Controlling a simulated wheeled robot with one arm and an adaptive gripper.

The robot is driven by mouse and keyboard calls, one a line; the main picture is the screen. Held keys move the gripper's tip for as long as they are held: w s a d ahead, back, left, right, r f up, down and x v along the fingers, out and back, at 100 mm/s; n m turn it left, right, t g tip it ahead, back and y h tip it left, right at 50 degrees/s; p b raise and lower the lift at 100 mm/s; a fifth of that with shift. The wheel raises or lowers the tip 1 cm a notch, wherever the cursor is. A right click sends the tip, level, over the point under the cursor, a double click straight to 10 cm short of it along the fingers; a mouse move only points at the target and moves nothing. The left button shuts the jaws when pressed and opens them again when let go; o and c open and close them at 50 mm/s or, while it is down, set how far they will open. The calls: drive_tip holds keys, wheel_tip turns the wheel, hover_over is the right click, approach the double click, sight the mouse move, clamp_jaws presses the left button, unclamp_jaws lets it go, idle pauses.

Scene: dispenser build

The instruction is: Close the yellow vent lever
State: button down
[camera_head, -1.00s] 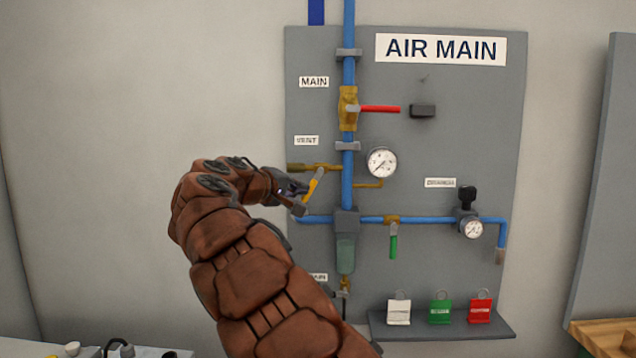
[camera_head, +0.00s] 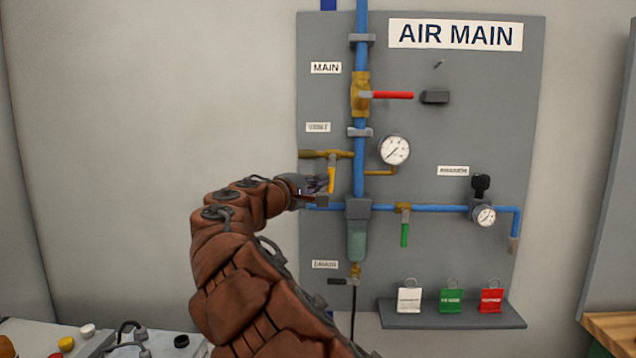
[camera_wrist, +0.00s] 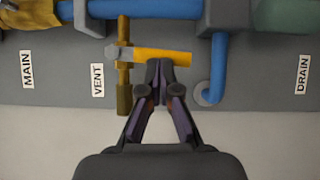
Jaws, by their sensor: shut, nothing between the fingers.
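The yellow vent lever (camera_head: 331,179) hangs almost straight down from its brass valve (camera_head: 322,154), just left of the vertical blue pipe, below the VENT label (camera_head: 318,127). In the wrist view the lever (camera_wrist: 165,56) lies across the top middle, at right angles to the brass vent pipe (camera_wrist: 124,80). My gripper (camera_head: 322,191) is at the left side of the lever's lower part. In the wrist view my gripper (camera_wrist: 159,66) is shut with nothing between its fingers. Its tips are at the lever's edge, seemingly touching it.
The board also carries a red main lever (camera_head: 393,96), a gauge (camera_head: 394,150), a green lever (camera_head: 404,234) and a filter bowl (camera_head: 357,241) below the blue pipe. Several tags stand on a shelf (camera_head: 455,322) at lower right. The wall left of the board is clear.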

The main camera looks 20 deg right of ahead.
idle(0.4)
drive_tip(key=w+a+v, duration=0.1)
drive_tip(key=w+v, duration=0.1)
drive_tip(key=v, duration=1.1)
drive_tip(key=shift+w+a+r, duration=0.2)
drive_tip(key=shift+r, duration=0.35)
drive_tip(key=shift+d, duration=0.15)
